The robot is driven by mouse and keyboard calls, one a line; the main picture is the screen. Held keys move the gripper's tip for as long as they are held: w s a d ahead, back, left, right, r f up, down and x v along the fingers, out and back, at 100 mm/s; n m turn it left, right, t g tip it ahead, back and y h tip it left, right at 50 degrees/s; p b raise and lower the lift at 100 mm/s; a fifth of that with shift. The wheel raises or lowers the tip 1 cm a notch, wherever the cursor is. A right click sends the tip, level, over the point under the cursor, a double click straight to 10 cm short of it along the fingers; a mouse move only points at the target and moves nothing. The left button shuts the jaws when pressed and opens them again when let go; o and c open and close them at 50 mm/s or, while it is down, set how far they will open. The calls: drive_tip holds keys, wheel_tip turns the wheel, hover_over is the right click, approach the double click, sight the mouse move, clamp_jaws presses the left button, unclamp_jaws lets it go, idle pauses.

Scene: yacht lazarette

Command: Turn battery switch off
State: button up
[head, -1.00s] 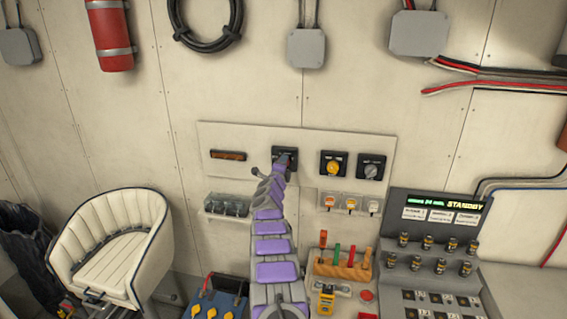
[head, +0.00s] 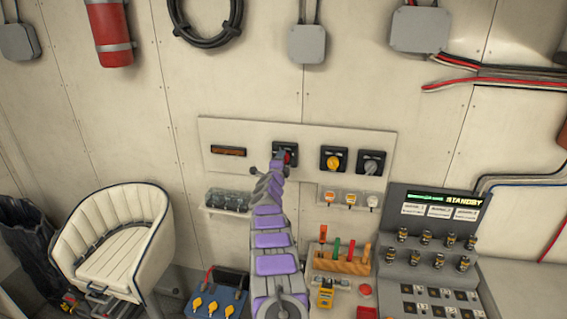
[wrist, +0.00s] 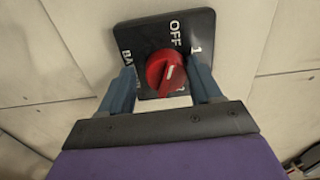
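The battery switch is a red knob (wrist: 165,76) on a black square plate (wrist: 193,27). In the wrist view the plate reads OFF at the top and 1 at the upper right; other lettering is partly covered. A white mark shows on the knob, but I cannot tell exactly which label it points to. My gripper (wrist: 160,66) is open, one blue-grey finger on each side of the knob, with gaps visible. In the head view the plate (head: 279,148) is on the wall panel, with my gripper (head: 283,161) in front, partly hiding the knob.
On the same panel (head: 230,130) are a brown strip (head: 228,152), a yellow knob (head: 333,162) and a grey knob (head: 371,168). Small covered switches (head: 349,199) sit below. A console (head: 435,215), tool rack (head: 343,262) and white seat (head: 115,245) stand lower down.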

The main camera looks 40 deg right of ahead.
drive_tip(key=shift+o, duration=0.9)
drive_tip(key=shift+w+r, duration=0.1)
drive_tip(key=shift+s+d+r, duration=0.1)
drive_tip(key=shift+s, duration=0.15)
drive_tip(key=b+v, duration=0.6)
drive_tip(key=v, duration=1.1)
drive_tip(key=shift+a, duration=0.25)
drive_tip(key=shift+w, duration=0.1)
